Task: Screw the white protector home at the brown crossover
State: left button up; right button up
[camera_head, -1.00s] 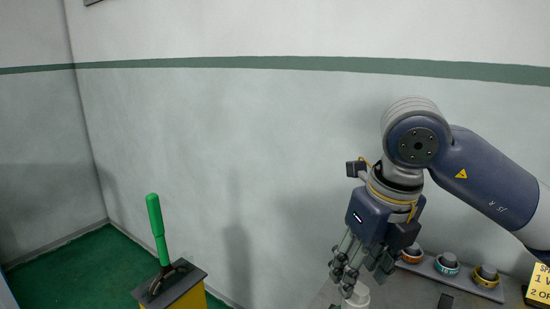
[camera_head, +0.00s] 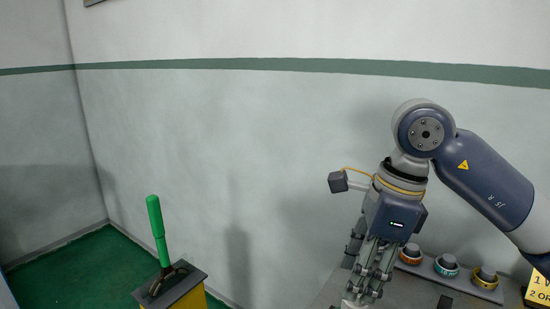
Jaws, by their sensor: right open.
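My right gripper (camera_head: 362,292) points down at the lower edge of the picture, its fingers open. A white piece (camera_head: 349,304), which looks like the white protector, shows just under the fingertips and is mostly cut off by the frame edge and covered by the fingers. I cannot tell whether the fingers touch it or how it sits on any thread. I cannot make out the brown crossover. My left gripper is out of view.
A grey bench (camera_head: 396,290) carries a rack with orange-ringed (camera_head: 411,254), teal-ringed (camera_head: 447,265) and yellow-ringed (camera_head: 485,278) fittings, right of my gripper. A yellow sign (camera_head: 539,287) stands far right. A green-handled lever (camera_head: 157,230) tops a yellow stand at left.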

jog(key=n, duration=0.2)
jog(key=shift+n+g, duration=0.3)
jog(key=n+p, duration=0.2)
jog(key=n, duration=0.3)
jog(key=shift+g, duration=0.4)
jog(key=n+p, duration=0.1)
jog(key=n, duration=0.1)
jog(key=n+p, duration=0.1)
jog(key=n, duration=0.1)
jog(key=shift+r+n+g+h, duration=0.2)
jog(key=shift+n+g+h, duration=0.1)
jog(key=shift+g+h, duration=0.1)
jog(key=shift+n+p, duration=0.5)
jog(key=shift+f+n+h, duration=0.2)
jog(key=shift+n+h, duration=0.1)
jog(key=shift+n, duration=0.7)
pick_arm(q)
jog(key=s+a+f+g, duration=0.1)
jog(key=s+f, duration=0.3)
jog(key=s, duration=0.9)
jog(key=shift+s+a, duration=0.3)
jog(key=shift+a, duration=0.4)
pick_arm(e)
jog(key=shift+f+b, duration=0.8)
jog(key=shift+f, duration=0.4)
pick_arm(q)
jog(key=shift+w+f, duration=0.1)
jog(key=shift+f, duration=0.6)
